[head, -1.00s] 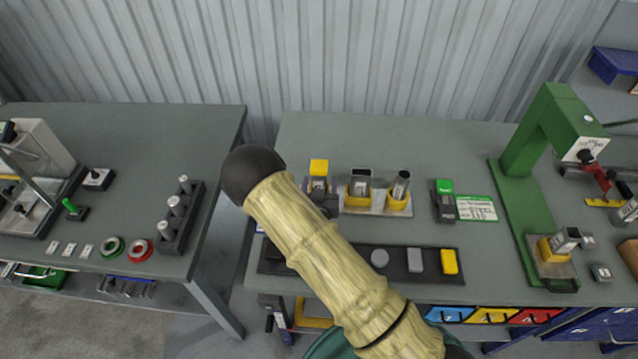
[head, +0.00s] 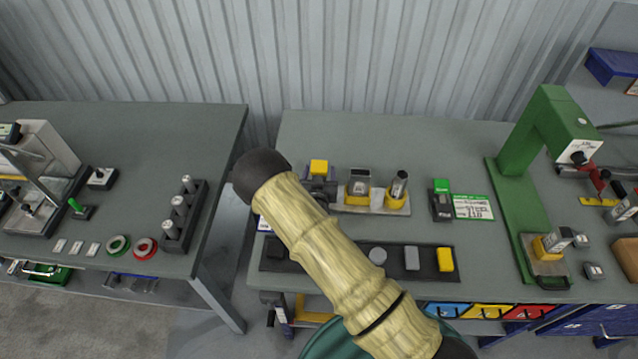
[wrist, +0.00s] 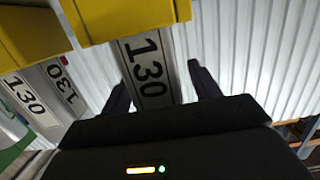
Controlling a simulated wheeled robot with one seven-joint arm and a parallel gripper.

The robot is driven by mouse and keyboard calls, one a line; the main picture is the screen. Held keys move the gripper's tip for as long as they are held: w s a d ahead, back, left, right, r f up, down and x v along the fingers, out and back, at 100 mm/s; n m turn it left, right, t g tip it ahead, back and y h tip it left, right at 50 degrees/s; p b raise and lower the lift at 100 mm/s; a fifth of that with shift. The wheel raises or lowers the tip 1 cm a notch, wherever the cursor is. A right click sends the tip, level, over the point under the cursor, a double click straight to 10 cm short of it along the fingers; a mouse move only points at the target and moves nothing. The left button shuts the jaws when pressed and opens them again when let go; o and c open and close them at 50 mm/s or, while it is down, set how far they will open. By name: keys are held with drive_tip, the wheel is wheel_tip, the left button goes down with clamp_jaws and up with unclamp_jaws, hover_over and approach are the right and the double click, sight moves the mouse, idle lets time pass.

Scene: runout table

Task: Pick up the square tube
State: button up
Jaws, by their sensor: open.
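In the head view a grey open-topped square tube (head: 360,175) stands upright in a yellow socket on the rack, left of a round tube (head: 399,184). My gripper (head: 322,188) is just left of it, beside a yellow-topped piece (head: 319,167), and partly hidden by my arm. In the wrist view my gripper (wrist: 158,80) has its two dark fingers apart. A flat grey piece marked 130 (wrist: 152,68) shows between them, below a yellow block (wrist: 130,15). I cannot tell which rack piece this is, or whether a finger touches it.
A black tray (head: 395,260) with several flat pieces lies in front of the rack. A green-topped box (head: 441,203) and green card (head: 474,207) lie right of it. A green press frame (head: 515,190) stands further right. The table behind the rack is clear.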

drive_tip(key=shift+c, duration=0.2)
drive_tip(key=c, duration=1.1)
drive_tip(key=shift+r, duration=0.15)
wheel_tip(320, 180, up, 10)
drive_tip(key=b, duration=0.3)
